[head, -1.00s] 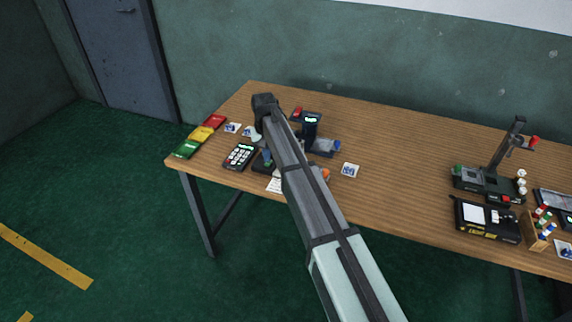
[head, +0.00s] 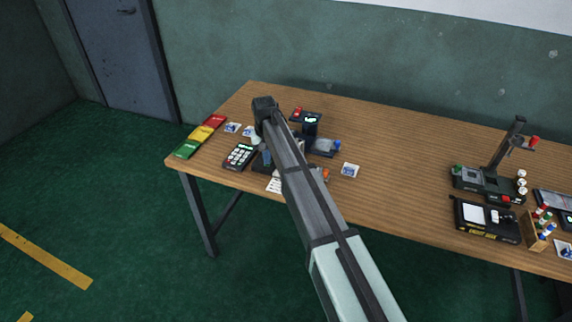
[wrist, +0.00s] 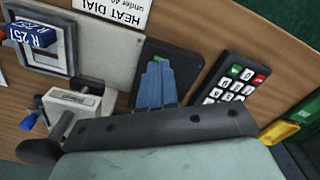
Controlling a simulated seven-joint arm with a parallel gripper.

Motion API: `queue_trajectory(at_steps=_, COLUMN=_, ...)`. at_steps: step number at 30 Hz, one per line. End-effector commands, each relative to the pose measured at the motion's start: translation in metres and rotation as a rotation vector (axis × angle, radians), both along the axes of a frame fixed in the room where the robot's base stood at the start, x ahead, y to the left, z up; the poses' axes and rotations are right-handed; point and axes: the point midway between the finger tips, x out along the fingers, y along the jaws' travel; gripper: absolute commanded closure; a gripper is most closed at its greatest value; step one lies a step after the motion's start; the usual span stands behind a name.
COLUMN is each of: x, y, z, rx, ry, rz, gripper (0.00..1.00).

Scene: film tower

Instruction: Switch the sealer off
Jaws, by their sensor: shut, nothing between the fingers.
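A dark box (wrist: 190,62) with a small green mark (wrist: 157,57) lies under my fingertips in the wrist view. It may be the sealer's switch box, but I see no label on it. My gripper (wrist: 155,68) has its blue fingers shut and empty, with the tips over this box beside the green mark. I cannot tell whether they touch. In the head view my gripper (head: 267,158) points down at the table's left part, and my arm hides much of what is there. A white sign (wrist: 115,10) reading "HEAT DIAL under 40" lies beside the box.
A black keypad (head: 240,156) is close by the gripper. Green, yellow (head: 200,133) and red trays line the table's left edge. A white block with a blue knob (wrist: 75,105) and a grey plate (wrist: 98,43) are nearby. The table's middle (head: 400,160) is clear.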

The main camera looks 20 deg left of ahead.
Motion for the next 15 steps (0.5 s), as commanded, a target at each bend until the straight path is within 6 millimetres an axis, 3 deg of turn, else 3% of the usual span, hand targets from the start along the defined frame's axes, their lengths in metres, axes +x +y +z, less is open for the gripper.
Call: queue_trajectory(at_steps=15, x=0.0001, y=0.0, z=-0.0063, rx=0.0, ry=0.0, rz=0.0, gripper=1.0)
